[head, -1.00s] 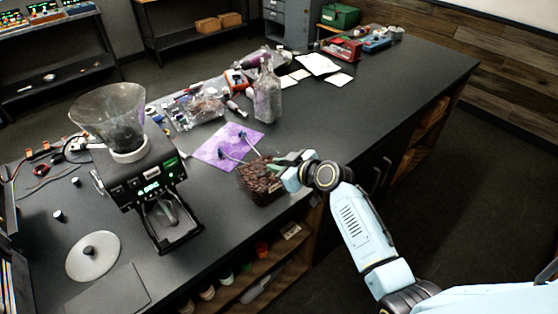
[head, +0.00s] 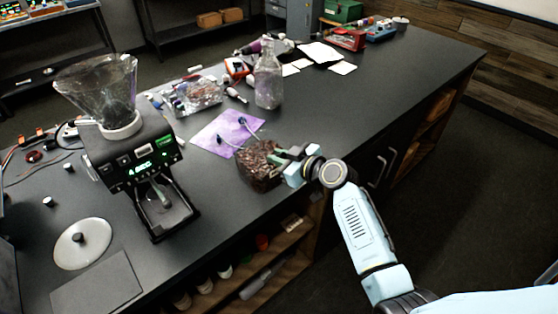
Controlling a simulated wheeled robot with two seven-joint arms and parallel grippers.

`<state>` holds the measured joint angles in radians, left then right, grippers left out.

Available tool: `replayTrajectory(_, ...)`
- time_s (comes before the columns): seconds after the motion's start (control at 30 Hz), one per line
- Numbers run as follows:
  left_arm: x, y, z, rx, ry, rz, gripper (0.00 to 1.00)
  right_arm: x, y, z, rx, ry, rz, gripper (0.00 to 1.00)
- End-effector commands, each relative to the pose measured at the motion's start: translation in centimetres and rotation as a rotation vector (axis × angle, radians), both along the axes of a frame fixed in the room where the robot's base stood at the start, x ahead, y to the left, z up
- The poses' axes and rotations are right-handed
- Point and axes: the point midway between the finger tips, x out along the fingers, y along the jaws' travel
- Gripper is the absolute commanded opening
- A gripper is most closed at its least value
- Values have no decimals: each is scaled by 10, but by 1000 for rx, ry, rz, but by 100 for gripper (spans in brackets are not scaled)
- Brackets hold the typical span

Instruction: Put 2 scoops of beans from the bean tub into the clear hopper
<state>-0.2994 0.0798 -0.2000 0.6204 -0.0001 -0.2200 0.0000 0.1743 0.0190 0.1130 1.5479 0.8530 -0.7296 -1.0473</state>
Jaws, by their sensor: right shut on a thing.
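The clear hopper (head: 97,88) is a see-through funnel on top of the black brewer (head: 135,165) at the left. I cannot tell whether beans lie in it. The bean tub (head: 258,178), full of dark brown beans, stands near the table's front edge, right of the brewer. My right gripper (head: 290,153) is at the tub's right rim. It is shut on what looks like a green scoop handle (head: 278,154). The scoop's bowl cannot be made out among the beans. My left gripper is not in view.
A purple mat (head: 227,133) with two small tools lies behind the tub. A glass bottle (head: 268,82) and a clutter of parts stand farther back. A round white lid (head: 83,244) and a dark flat plate (head: 98,288) lie front left. The table's right part is clear.

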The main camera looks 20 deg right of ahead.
Motion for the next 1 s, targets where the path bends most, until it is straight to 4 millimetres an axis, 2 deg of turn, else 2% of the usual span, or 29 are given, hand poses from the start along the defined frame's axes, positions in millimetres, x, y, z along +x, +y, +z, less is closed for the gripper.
replayTrajectory(0.27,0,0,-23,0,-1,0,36,-2,-1,-6,20,-53,-2,0)
replayTrajectory(1.0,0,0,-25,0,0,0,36,-15,-6,46,59,-171,-1,0)
